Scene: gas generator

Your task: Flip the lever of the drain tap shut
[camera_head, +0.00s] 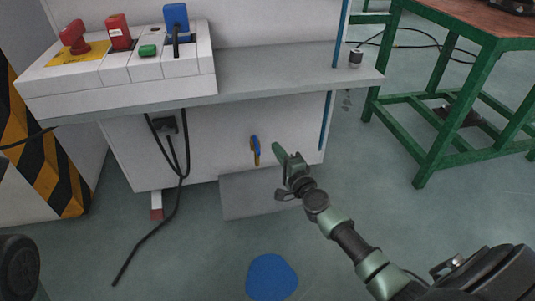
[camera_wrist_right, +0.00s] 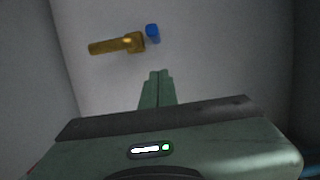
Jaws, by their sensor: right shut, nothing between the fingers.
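The drain tap (camera_head: 254,149) is small, yellow and blue, and sits low on the white front panel of the machine. In the right wrist view its brass-coloured body (camera_wrist_right: 117,45) lies roughly level, with a blue part (camera_wrist_right: 152,33), likely the lever, just right of its right end. My right gripper (camera_head: 279,151) is shut and empty, just right of the tap in the head view. In the right wrist view its closed fingertips (camera_wrist_right: 158,75) are below the blue part in the picture, with a gap between them. My left gripper is not in view.
A grey ledge (camera_head: 270,82) juts out above the tap. Dark cables (camera_head: 177,160) hang to its left. A grey plate (camera_head: 252,194) is under it, and a blue disc (camera_head: 271,277) lies on the floor. A green-framed table (camera_head: 430,165) stands to the right.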

